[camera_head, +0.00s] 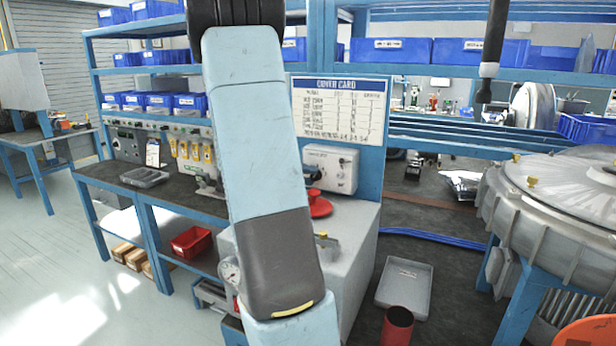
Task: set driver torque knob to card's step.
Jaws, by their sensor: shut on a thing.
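A white card headed "COVER CARD" (338,84) hangs on a blue upright at the back of the bench. Its rows of figures are too small to read. Below it stands a white box (345,158) with small dark controls on its face; it may be the driver's unit, but I cannot tell its knob setting. A dark, slim hanging tool (492,45) with a light collar, perhaps the driver, is at the upper right. My arm's pale blue and grey links cross the middle and hide part of the bench. My gripper is not in view.
A red round-based object (319,207) stands on the grey block (358,236). A grey tray (404,286) and a red cylinder (397,327) are at lower right of centre. The large metal blower housing (562,215) fills the right. Blue bins (390,50) line the shelves.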

